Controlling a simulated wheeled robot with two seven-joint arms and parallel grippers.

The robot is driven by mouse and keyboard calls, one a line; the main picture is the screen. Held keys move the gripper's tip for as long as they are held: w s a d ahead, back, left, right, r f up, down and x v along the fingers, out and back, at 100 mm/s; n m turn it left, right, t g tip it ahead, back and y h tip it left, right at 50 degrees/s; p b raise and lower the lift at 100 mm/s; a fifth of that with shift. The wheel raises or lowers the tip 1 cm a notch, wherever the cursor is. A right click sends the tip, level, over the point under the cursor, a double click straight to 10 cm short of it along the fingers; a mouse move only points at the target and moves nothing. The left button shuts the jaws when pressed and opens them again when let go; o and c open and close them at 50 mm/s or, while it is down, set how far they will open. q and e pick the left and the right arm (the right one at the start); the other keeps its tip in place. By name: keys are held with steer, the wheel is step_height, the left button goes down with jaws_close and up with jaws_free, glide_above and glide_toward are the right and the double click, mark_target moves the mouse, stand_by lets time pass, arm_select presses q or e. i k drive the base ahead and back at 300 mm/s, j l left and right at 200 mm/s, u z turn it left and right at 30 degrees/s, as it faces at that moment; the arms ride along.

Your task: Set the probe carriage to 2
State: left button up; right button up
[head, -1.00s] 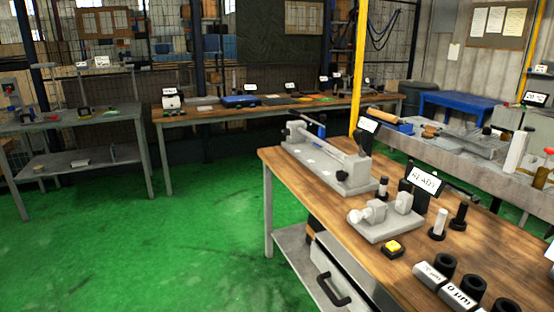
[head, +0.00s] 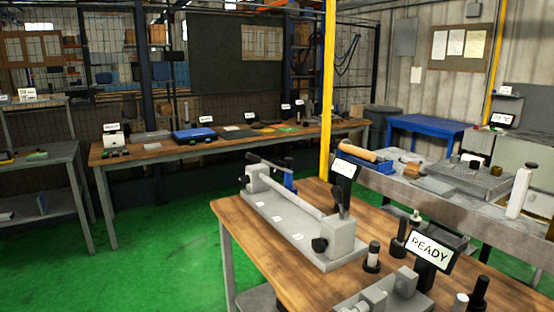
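A long grey fixture (head: 262,208) stands on the wooden workbench (head: 228,215) in the middle of the head view. A light bar runs lengthwise along it, and several small white labels sit on its base; their text is too small to read. A blue upright part (head: 289,181) shows behind the bar. A black knob (head: 320,245) is at the near right end. I cannot tell for certain which part is the probe carriage, or which label it stands at. Neither of my grippers is in view.
A READY display (head: 430,250) and a smaller tilted display (head: 344,169) stand on the workbench. Black posts and a second grey fixture (head: 375,298) are at its near right. A yellow post (head: 327,90) rises behind the bench. Green floor (head: 170,265) is clear to the left.

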mark_target(289, 160)
steer(key=i+j+u, duration=0.15)
steer(key=i+j, duration=0.3)
steer(key=i+j+u, duration=0.2)
steer(key=i+j, duration=0.2)
steer(key=i, duration=0.15)
